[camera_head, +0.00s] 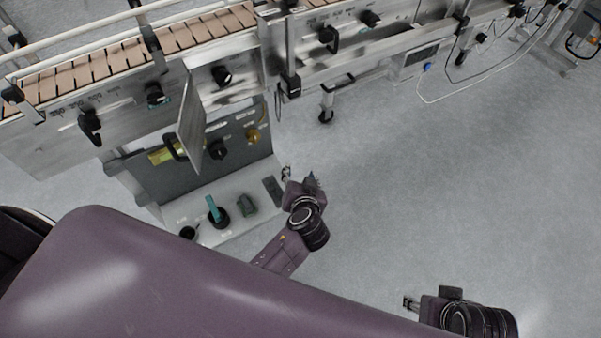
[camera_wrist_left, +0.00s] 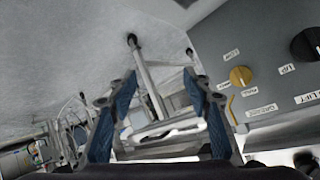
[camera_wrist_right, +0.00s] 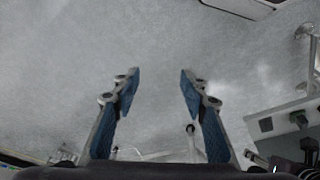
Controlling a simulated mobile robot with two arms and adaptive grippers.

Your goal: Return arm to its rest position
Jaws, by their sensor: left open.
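My left gripper (camera_head: 288,175) is by the right edge of the grey control panel (camera_head: 232,163), above its lower sloped shelf's right end. In the left wrist view its two blue-padded fingers (camera_wrist_left: 160,88) are wide apart with nothing between them. The panel's yellow knob (camera_wrist_left: 240,76) is to the right of the fingers there. My right gripper (camera_head: 410,302) is low at the right, over bare floor. In the right wrist view its fingers (camera_wrist_right: 159,80) are apart and empty.
The piston filler's conveyor (camera_head: 130,52) runs along the top left. An open metal flap (camera_head: 191,125) stands out beside the panel. The lower shelf carries a teal-handled lever (camera_head: 215,211). A machine foot (camera_head: 326,112) rests on the floor behind. The floor (camera_head: 430,190) at right is clear.

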